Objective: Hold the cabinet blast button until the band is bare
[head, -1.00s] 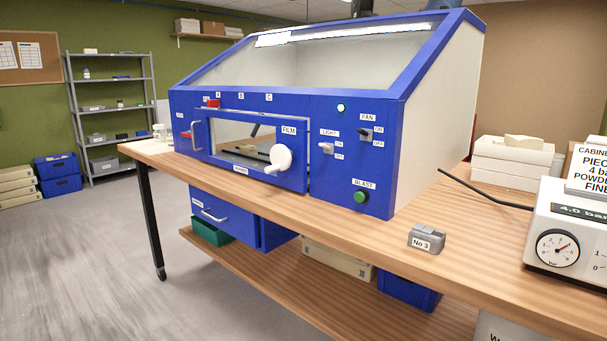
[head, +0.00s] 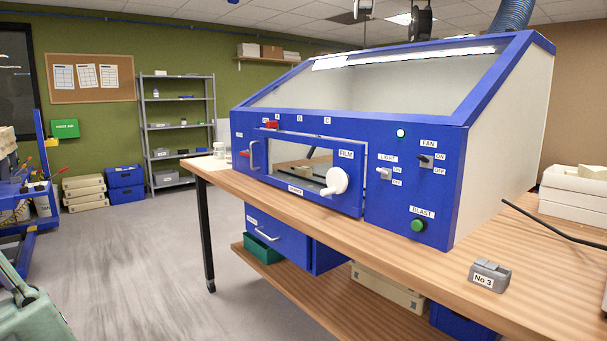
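The blue blast cabinet (head: 390,215) stands on a wooden bench, with a sloped glass top. Its green BLAST button (head: 418,226) is low on the right of the front panel. A front window (head: 290,160) marked FILM has a white crank knob (head: 335,181). Inside it some dark and pale shapes show, but I cannot make out a band. My gripper is not in view, and nothing touches the button.
A grey block marked No 3 (head: 489,276) sits on the bench (head: 450,280) right of the cabinet. A black hose (head: 550,222) runs along the bench at right. A blue trolley (head: 42,190) stands at far left. The grey floor (head: 130,260) left of the bench is open.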

